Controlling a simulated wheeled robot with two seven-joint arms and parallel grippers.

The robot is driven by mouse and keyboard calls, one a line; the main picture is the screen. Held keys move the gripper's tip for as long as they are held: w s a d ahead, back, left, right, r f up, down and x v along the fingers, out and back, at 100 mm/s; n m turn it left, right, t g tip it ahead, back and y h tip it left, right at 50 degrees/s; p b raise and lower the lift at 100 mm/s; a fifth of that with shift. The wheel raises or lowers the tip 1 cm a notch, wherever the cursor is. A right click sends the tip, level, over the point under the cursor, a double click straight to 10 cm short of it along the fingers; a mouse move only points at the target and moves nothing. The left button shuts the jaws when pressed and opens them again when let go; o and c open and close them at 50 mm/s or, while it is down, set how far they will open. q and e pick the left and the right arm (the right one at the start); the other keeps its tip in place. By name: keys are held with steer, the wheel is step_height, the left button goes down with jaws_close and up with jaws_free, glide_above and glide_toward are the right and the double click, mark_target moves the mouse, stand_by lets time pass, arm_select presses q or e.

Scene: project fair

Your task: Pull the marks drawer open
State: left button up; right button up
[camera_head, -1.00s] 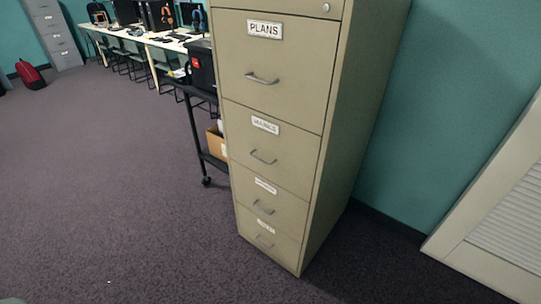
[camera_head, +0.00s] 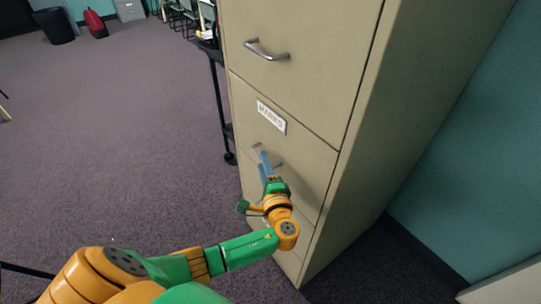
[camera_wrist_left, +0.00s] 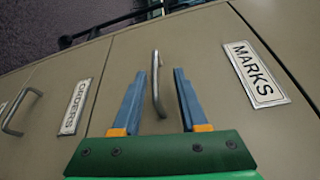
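The marks drawer (camera_head: 312,163) is in the tan filing cabinet, its front flush with the others, so it looks shut. Its white MARKS label (camera_head: 271,116) also shows at the right in the left wrist view (camera_wrist_left: 254,75). My left gripper (camera_head: 262,160) is at the drawer front, partly hiding the handle in the head view. My right gripper is not in view.
Above is another drawer with a metal handle (camera_head: 266,50). In the left wrist view, the drawer labelled ORDERS (camera_wrist_left: 75,107) adjoins the marks drawer. A dark cart (camera_head: 219,100) stands beside the cabinet at the left. Carpet (camera_head: 120,150) is open to the left.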

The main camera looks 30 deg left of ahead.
arm_select(q)
steer(key=w+a, duration=0.1)
steer(key=w+a+f, duration=0.1)
steer(key=w, duration=0.1)
steer(key=shift+a+f, duration=0.1)
steer(key=shift+a, duration=0.15)
steer(key=shift+s, duration=0.15)
jaws_close()
stand_by(1.0)
